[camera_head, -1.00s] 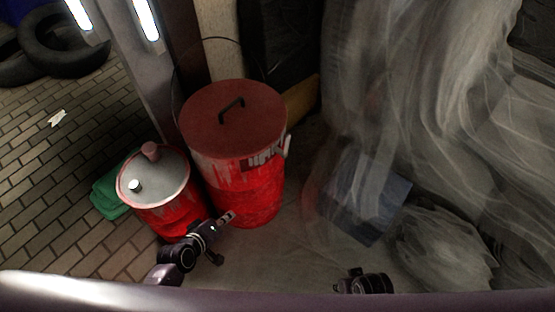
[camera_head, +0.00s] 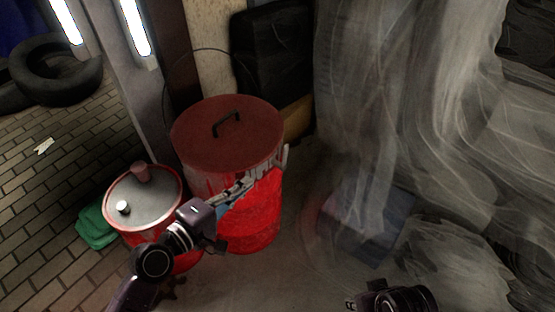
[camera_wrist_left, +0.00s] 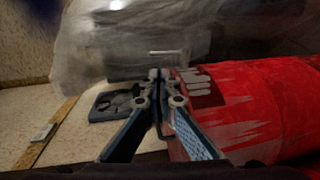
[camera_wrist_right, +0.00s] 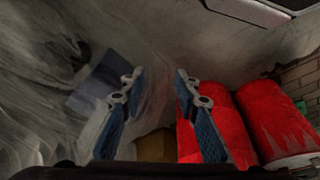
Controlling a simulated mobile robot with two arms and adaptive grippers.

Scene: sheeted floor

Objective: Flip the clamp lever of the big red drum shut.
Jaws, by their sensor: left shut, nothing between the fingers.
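The big red drum (camera_head: 262,212) stands upright with a dull red lid and black handle. A pale clamp lever (camera_head: 285,157) sticks out at the right of its rim. My left gripper (camera_head: 250,184) is shut and empty, in front of the drum's upper side, just below the rim and left of the lever. In the left wrist view the shut fingertips (camera_wrist_left: 158,76) are beside the drum (camera_wrist_left: 262,105), and a pale bar (camera_wrist_left: 168,54), likely the lever, shows just beyond them. My right gripper (camera_wrist_right: 158,75) is open and empty; two red drums show in its view.
A smaller red drum (camera_head: 145,200) with a grey lid stands to the left, behind my left arm. Tires lie far left.

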